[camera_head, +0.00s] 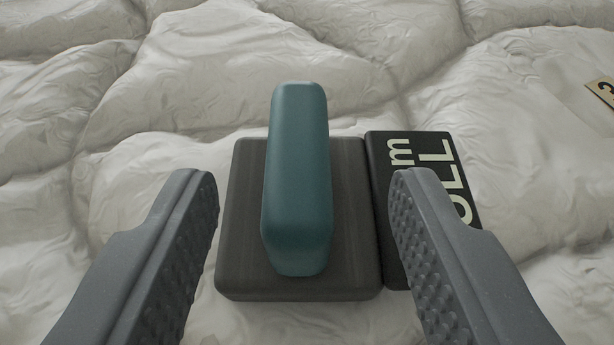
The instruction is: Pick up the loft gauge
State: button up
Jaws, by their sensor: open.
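What looks like the loft gauge is a dark grey-brown square block (352,215) with a rounded teal handle (298,170) standing up from it. It rests on a pale quilted duvet in the middle of the view. My gripper (304,180) is open, with one grey studded finger on each side of the teal handle. The handle lies between the fingers, with a gap on both sides. Neither finger visibly touches the handle.
A black box (383,158) with pale letters, including "m" and "OLL", lies right beside the block, partly behind my right finger. A tan tag (602,90) with a dark mark is at the right edge. The puffy, creased duvet (200,60) is otherwise clear.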

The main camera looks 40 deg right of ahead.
aim_at(303, 179)
jog(key=x, duration=0.5)
jog(key=shift+b, duration=0.35)
jog(key=shift+c, duration=0.4)
grip_shut()
dwell(0.7)
